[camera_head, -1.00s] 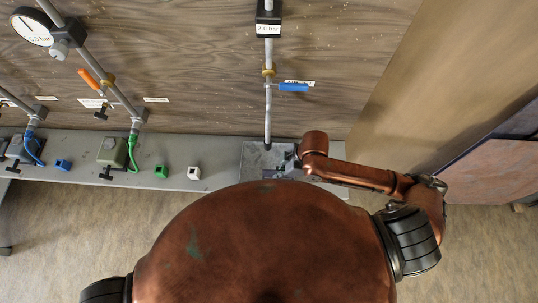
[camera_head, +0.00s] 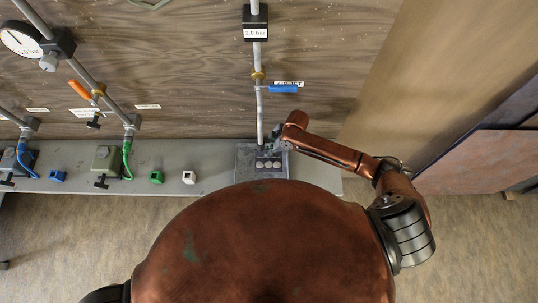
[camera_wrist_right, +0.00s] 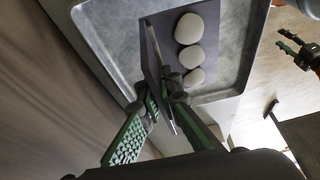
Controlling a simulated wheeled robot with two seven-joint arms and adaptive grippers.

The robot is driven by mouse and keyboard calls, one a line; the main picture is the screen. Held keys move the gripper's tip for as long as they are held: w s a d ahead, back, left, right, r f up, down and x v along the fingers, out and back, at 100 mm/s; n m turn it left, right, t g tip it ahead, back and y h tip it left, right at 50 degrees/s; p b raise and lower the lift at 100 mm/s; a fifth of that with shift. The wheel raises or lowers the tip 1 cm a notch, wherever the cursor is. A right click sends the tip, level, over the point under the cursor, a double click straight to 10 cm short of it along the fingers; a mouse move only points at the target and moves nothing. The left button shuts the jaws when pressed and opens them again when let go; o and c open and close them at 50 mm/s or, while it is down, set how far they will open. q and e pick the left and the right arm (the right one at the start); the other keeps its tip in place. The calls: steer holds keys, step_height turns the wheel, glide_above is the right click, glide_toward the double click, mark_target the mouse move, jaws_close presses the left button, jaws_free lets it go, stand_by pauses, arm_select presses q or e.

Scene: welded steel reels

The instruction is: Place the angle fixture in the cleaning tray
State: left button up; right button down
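The angle fixture is a dark angled plate carrying three pale round discs; it shows in the head view (camera_head: 268,164) and large in the right wrist view (camera_wrist_right: 166,50). My right gripper (camera_wrist_right: 162,92) has its green fingers on both sides of the fixture's thin upright wall, shut on it. The cleaning tray (camera_wrist_right: 104,45) is a grey metal tray with a raised rim; it also lies on the bench in the head view (camera_head: 243,172). The fixture is over the tray's inside; I cannot tell whether it touches the floor. My left gripper (camera_wrist_right: 281,39) is open and empty at the right wrist view's edge.
A pipe with a blue-handled valve (camera_head: 283,89) comes down the wooden wall to the tray's back edge. Left of the tray, the grey bench (camera_head: 215,160) carries a white block (camera_head: 188,177), a green block (camera_head: 156,177) and a blue block (camera_head: 57,176).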

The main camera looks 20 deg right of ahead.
steer(key=shift+f+p, duration=0.35)
steer(key=shift+f, duration=1.1)
steer(key=c, duration=2.6)
jaws_free()
steer(key=shift+f, duration=0.2)
steer(key=o, duration=0.4)
steer(key=shift+o, duration=0.2)
steer(key=shift+r, duration=0.1)
steer(key=v, duration=1.2)
steer(key=shift+b, duration=0.3)
